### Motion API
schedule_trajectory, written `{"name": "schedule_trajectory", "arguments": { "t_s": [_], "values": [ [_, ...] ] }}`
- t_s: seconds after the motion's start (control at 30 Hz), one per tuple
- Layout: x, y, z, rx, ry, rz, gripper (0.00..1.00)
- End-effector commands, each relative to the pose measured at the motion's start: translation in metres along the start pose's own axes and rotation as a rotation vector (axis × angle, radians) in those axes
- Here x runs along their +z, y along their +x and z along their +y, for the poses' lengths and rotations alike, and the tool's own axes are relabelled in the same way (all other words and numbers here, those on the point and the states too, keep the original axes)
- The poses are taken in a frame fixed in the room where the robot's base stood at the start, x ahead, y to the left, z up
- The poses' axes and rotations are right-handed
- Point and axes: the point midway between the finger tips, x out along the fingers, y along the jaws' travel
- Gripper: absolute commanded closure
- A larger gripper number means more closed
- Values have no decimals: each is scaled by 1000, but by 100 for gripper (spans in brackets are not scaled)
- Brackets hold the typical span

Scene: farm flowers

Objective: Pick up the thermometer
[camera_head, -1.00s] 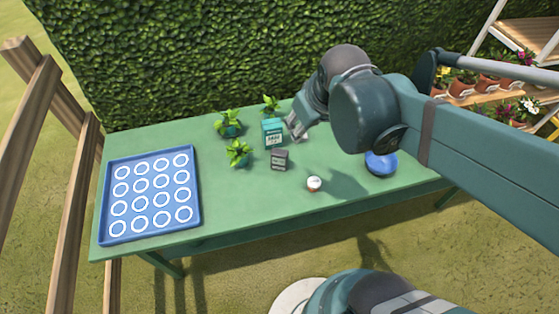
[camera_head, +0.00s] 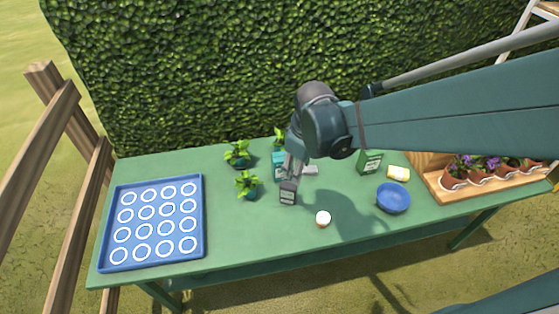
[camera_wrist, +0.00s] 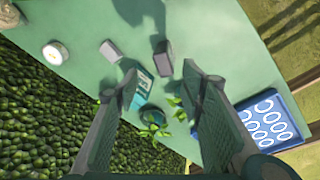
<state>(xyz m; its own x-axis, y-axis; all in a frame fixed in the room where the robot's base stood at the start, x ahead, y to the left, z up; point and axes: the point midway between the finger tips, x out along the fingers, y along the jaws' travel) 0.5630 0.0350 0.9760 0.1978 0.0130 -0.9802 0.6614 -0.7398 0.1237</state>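Nothing on the table (camera_head: 240,222) can be surely read as the thermometer. The likeliest is a small dark grey box (camera_head: 288,193) with a pale marked face, standing near the middle; it also shows in the wrist view (camera_wrist: 164,60). A flat light grey piece (camera_head: 311,170) lies behind and right of it, also in the wrist view (camera_wrist: 111,50). My gripper (camera_head: 293,172) is above the table, just behind the dark box in the head view. In the wrist view its fingers (camera_wrist: 159,76) are spread wide with nothing between their tips.
A teal packet (camera_head: 278,166) and leafy plants (camera_head: 247,184) stand close left of my gripper. A white-topped jar (camera_head: 323,219), blue bowl (camera_head: 393,198), green box (camera_head: 369,160) and yellow jar (camera_head: 398,173) are to the right. A blue tray (camera_head: 112,232) lies left; a hedge (camera_head: 200,80) rises behind.

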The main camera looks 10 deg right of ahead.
Motion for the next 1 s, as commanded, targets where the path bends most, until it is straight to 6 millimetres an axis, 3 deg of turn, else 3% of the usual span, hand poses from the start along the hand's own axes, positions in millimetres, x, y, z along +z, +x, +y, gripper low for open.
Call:
{"name": "schedule_trajectory", "arguments": {
  "t_s": [0.6,0.8,1.0],
  "values": [
    [-19,98,-2,-112,-266,-105,61],
    [-20,120,-5,-139,-324,-125,61],
    [-21,128,-6,-150,-348,-132,61]
  ]
}}
